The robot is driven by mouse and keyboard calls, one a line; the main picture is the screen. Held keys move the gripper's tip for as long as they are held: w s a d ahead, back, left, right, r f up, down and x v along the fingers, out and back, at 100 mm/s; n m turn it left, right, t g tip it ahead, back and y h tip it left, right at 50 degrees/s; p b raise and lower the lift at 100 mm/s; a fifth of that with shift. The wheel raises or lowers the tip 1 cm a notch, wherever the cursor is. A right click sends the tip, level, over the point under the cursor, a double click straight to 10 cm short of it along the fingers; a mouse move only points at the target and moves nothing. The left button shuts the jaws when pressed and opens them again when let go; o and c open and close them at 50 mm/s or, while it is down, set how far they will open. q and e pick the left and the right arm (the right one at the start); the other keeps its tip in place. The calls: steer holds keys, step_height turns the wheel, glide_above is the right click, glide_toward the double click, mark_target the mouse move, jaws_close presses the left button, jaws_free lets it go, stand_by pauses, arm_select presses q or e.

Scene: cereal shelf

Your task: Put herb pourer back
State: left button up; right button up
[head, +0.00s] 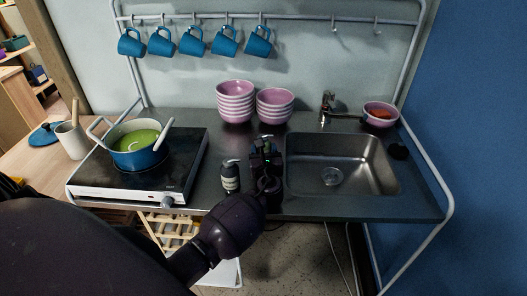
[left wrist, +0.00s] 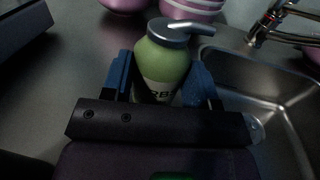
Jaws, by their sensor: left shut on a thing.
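The herb pourer is a green bottle with a grey metal spout lid and partly visible dark lettering (left wrist: 160,62). My left gripper (left wrist: 162,82) is shut on it, with a blue finger on each side of the bottle. In the head view my left gripper (head: 266,158) is over the dark counter, just left of the sink, and hides most of the pourer. A second, grey pourer with a pale label (head: 230,176) stands just left of the gripper, near the counter's front edge. My right gripper is not in view.
The sink (head: 345,165) is close on the right, with a faucet (head: 327,107) behind it. Stacked pink bowls (head: 235,102) stand behind the gripper. A hob (head: 178,172) with a blue pot of green soup (head: 138,145) is on the left. Blue mugs (head: 193,42) hang above.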

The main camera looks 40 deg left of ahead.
arm_select(q)
steer(key=shift+f, duration=0.15)
steer(key=o, duration=1)
steer(key=shift+c, duration=0.2)
steer(key=shift+r, duration=0.2)
steer(key=v, duration=1.2)
